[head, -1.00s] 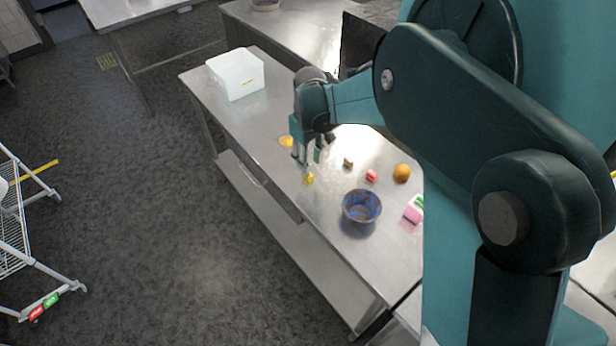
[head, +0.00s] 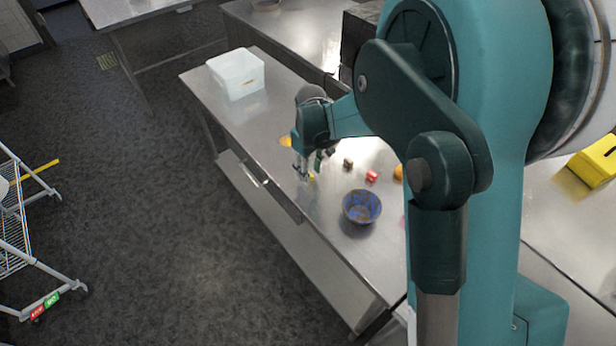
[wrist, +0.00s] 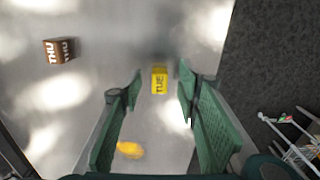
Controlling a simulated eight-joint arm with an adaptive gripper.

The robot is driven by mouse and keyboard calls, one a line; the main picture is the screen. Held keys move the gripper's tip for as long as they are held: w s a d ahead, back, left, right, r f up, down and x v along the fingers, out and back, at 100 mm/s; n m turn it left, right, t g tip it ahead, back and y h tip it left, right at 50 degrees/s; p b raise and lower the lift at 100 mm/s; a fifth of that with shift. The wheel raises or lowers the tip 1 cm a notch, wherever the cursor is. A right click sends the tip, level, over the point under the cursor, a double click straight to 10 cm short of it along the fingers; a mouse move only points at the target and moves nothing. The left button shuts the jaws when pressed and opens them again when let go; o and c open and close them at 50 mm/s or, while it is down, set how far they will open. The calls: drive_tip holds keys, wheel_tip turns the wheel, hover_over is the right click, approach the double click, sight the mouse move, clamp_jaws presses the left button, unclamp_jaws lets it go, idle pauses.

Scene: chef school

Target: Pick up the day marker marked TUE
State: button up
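The yellow day marker marked TUE (wrist: 159,80) lies on the steel table, ahead of and between my fingertips in the wrist view. In the head view only a sliver of it (head: 311,178) shows beside my fingers. My gripper (wrist: 158,78) is open, its two green fingers apart with nothing held between them. In the head view my gripper (head: 308,165) hangs down low over the table's front edge area. I cannot tell exactly how high the fingertips are above the table.
A brown THU marker (wrist: 59,50) lies left of the gripper. A yellow-orange item (wrist: 130,149) lies nearer the wrist. The head view shows a blue bowl (head: 361,207), a red block (head: 371,176) and a white bin (head: 236,75) on the table (head: 335,245). The floor lies beyond the table's edge.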

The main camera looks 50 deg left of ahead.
drive_tip(key=shift+f, duration=1.1)
drive_tip(key=c, duration=0.9)
